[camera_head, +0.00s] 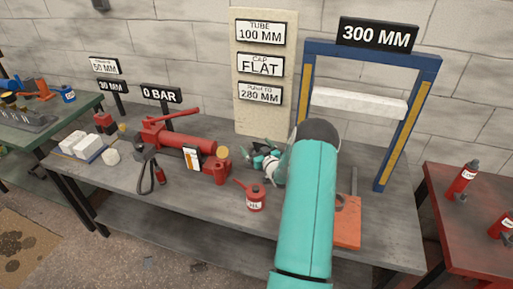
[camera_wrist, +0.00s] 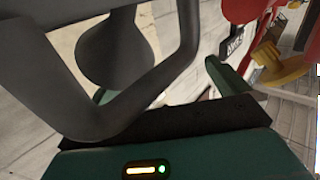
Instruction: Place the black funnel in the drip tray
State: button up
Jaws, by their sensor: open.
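My gripper (camera_head: 263,165) is open above the bench, just right of the red cylinder press, with my teal arm reaching to it from the front. In the wrist view, dark grey curved parts and a rounded dark shape fill the upper left; I cannot tell whether any of this is the black funnel. No funnel shows clearly in the head view. An orange-red flat piece (camera_head: 347,224) lies at the bench's right front, partly behind my arm; I cannot tell whether it is the drip tray.
The red press (camera_head: 185,150), a small red can (camera_head: 255,197) and a red cup (camera_head: 220,173) stand close to my gripper on the grey bench (camera_head: 205,212). A blue press frame (camera_head: 310,85) rises at the right. Side tables hold a dark tray (camera_head: 38,121) and red bottles (camera_head: 462,178).

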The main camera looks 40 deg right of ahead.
jog(key=shift+r, duration=0.55)
jog(key=v, duration=1.2)
jog(key=w+a+r+n+g+y, duration=0.1)
jog(key=w+a+r+g, duration=0.1)
jog(key=w+a+r, duration=0.3)
jog(key=w+a+r+n+g, duration=0.1)
jog(key=w+a+r+g, duration=0.2)
jog(key=r, duration=0.4)
jog(key=s+a+r+g, duration=0.2)
jog(key=a+r, duration=0.7)
jog(key=a, duration=0.3)
jog(key=s+a+r+g+y, duration=0.2)
jog(key=s+a+r, duration=0.1)
jog(key=s+a, duration=0.8)
jog(key=s+a+r+n+g+y, duration=0.1)
jog(key=s+a+r+g+y, duration=0.1)
jog(key=s+a, duration=1)
jog(key=shift+a+r+g+y, duration=0.3)
jog(key=shift+a+r, duration=0.55)
